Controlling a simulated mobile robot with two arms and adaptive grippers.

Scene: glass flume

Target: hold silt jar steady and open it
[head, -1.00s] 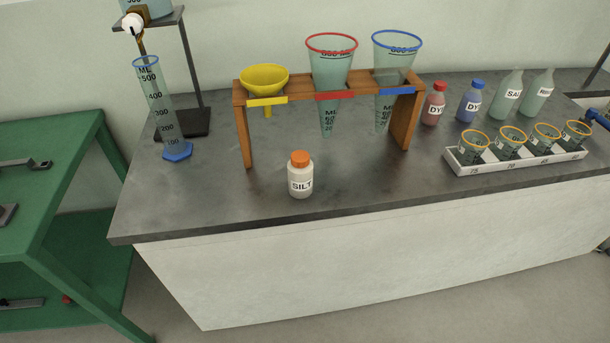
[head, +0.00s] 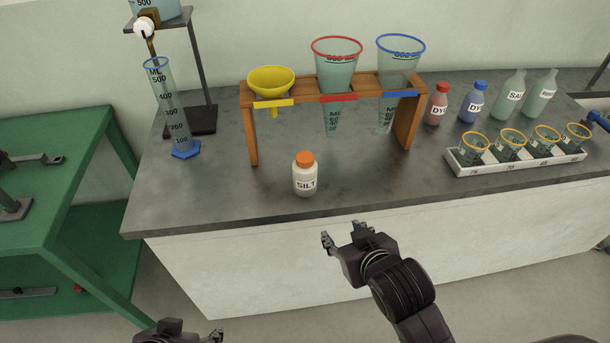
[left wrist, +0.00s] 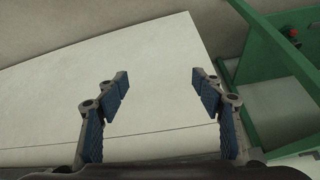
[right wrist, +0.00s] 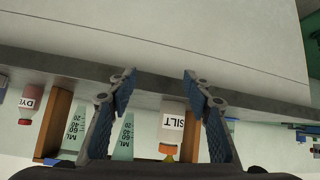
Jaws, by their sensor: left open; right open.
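The silt jar (head: 305,180) is a white bottle with an orange cap (head: 305,159) and a SILT label. It stands upright near the front edge of the bench, with its cap on. My right gripper (head: 344,236) is open and empty, in front of the bench edge, below and right of the jar. In the right wrist view the jar (right wrist: 172,128) shows beyond the gap between the open fingers, apart from them. My left gripper (left wrist: 160,76) is open and empty, facing the white bench front; in the head view only its top shows at the bottom edge.
A wooden rack (head: 252,128) with funnels stands behind the jar. A measuring cylinder (head: 172,115) is to the left, and a white tray (head: 520,162) of cups is to the right. A green table (head: 60,180) stands at far left. Bench around the jar is clear.

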